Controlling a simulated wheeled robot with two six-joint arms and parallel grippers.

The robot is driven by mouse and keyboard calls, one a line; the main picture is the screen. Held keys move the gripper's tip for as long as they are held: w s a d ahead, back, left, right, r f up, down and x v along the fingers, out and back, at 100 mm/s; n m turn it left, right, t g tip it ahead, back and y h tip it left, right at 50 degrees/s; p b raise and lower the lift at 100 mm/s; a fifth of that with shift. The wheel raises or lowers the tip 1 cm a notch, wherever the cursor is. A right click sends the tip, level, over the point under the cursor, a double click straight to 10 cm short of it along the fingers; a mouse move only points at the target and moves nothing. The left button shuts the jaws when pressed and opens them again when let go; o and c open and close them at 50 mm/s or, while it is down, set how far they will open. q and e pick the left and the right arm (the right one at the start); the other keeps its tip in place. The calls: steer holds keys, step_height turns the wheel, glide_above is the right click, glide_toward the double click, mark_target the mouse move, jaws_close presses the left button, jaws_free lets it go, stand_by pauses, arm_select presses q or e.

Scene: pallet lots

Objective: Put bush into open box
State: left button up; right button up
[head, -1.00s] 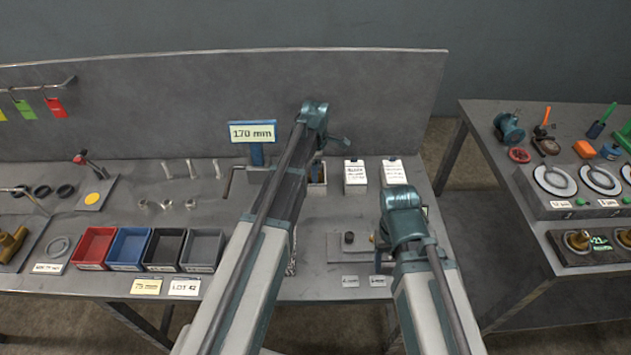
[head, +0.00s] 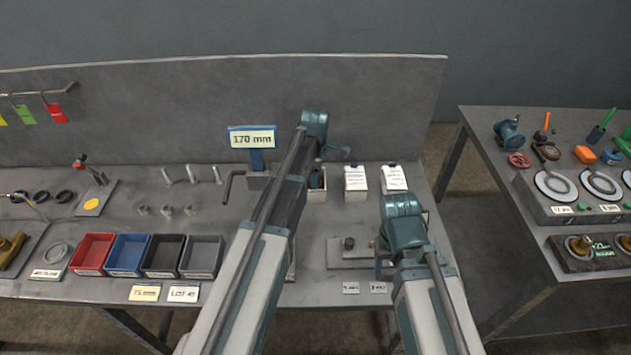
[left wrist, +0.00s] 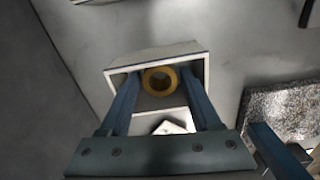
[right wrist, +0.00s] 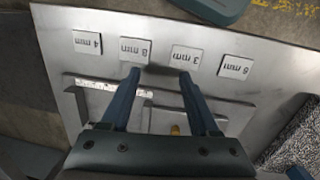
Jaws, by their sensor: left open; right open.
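The bush (left wrist: 147,82), a brass-coloured ring, shows inside the box's outline, between my left fingers. My left gripper (left wrist: 160,76) is open, its fingertips at the box's mouth, one on each side of the bush. I cannot tell whether the bush touches the box floor. My right gripper (right wrist: 157,75) is open and empty above a grey fixture plate (right wrist: 85,97) near several size labels (right wrist: 134,49).
Two closed white boxes (head: 355,183) (head: 393,179) stand right of the open box. Red (head: 92,253), blue (head: 127,255), black and grey bins line the front left. A "170 mm" sign (head: 252,138) stands behind. A second table (head: 480,125) is at the right.

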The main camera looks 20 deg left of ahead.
arm_select(q)
step_height(320, 180, up, 12)
steer(key=p, duration=1.2)
steer(key=s+d+m, duration=0.6)
steer(key=s+m, duration=0.6)
steer(key=s+d+m+y, duration=0.1)
steer(key=s+d+m, duration=0.6)
steer(key=s+m, duration=0.5)
steer(key=shift+d, duration=0.15)
